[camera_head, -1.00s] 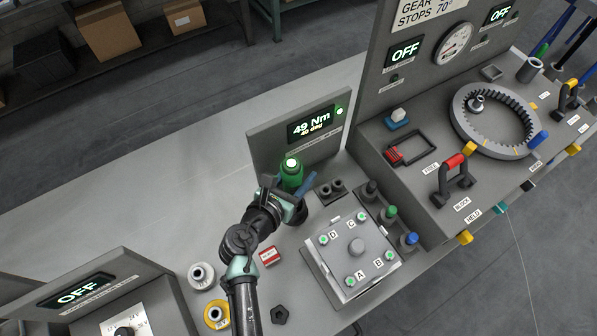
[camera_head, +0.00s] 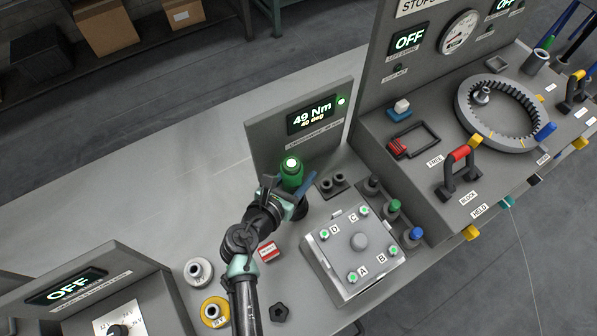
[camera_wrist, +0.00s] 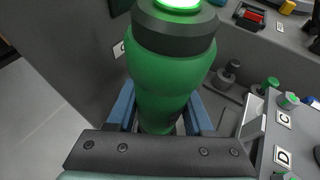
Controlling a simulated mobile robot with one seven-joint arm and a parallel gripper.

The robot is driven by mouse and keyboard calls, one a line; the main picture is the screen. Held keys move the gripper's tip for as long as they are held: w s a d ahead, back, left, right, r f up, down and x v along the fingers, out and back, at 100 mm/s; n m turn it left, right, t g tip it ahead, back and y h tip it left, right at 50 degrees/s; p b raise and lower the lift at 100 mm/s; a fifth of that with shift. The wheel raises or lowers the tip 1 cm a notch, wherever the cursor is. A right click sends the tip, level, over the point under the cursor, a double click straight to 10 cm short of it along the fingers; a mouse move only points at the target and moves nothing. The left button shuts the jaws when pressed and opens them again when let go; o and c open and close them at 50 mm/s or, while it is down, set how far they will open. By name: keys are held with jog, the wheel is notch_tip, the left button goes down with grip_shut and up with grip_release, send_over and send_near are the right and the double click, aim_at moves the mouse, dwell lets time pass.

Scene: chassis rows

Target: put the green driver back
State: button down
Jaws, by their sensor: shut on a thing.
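The green driver (camera_head: 291,176) stands roughly upright in front of the panel reading 49 Nm and 40 deg (camera_head: 313,115). Its top glows green. My gripper (camera_head: 300,192) is shut on its body. In the wrist view the driver (camera_wrist: 170,85) fills the middle, between the two blue fingers (camera_wrist: 158,112). Its lower end is hidden, so I cannot tell whether it rests on the bench or in a holder. To its right is a grey block (camera_head: 340,275) with green-lit points marked A, B, C and D.
Black, green and blue capped pieces (camera_head: 394,209) stand right of the block. A dark two-hole holder (camera_head: 332,184) is close right of the driver. A red-and-white box (camera_head: 267,251) and a yellow-ringed spool (camera_head: 214,312) lie near my arm. The bench left of the panel is clear.

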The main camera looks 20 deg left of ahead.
jog(key=shift+r, duration=0.1)
jog(key=shift+c, duration=1.7)
grip_release()
jog(key=shift+o, duration=0.7)
jog(key=v, duration=1.3)
